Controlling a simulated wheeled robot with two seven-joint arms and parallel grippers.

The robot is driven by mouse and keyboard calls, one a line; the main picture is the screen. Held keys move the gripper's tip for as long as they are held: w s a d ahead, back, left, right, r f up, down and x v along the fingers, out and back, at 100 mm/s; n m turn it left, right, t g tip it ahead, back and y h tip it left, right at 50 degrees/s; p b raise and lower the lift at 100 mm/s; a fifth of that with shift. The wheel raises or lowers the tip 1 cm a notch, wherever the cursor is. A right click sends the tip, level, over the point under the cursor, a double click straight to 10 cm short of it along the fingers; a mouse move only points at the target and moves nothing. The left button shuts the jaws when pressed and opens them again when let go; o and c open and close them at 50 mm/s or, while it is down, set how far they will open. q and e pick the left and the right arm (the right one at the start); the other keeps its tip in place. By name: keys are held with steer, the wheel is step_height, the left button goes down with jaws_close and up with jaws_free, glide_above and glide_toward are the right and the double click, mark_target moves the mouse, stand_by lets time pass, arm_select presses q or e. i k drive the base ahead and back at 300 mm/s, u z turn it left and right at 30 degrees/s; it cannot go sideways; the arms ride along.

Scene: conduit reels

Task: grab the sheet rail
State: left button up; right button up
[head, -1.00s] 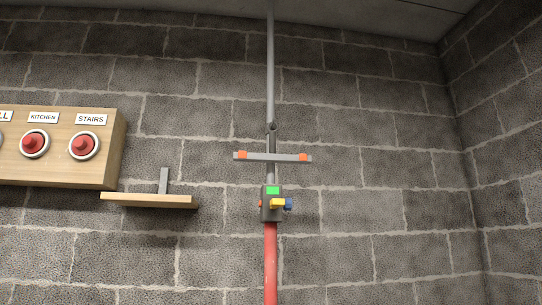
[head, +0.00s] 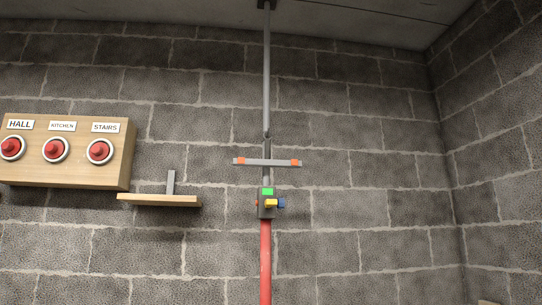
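A grey horizontal bar with orange patches near both ends (head: 267,163) is fixed across a vertical pole on the block wall, near the middle of the head view. It looks like the sheet rail, but no label confirms this. Just below it is a dark grey box (head: 264,210) with a green top patch, a yellow part and a blue knob on its right. Neither of my grippers is in view, and nothing touches the bar.
A thin grey pole (head: 267,80) runs up to the ceiling; a red pipe (head: 265,262) runs down. At left are a wooden panel (head: 75,177) with red buttons labelled HALL, KITCHEN, STAIRS, and a small wooden shelf (head: 150,200) with a grey upright (head: 171,181). A wall corner is at right.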

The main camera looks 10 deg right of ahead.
mark_target(241, 161)
steer(key=u, duration=1.35)
steer(key=i, duration=1.25)
steer(key=z, duration=0.6)
steer(key=i, duration=0.8)
steer(key=z, duration=0.85)
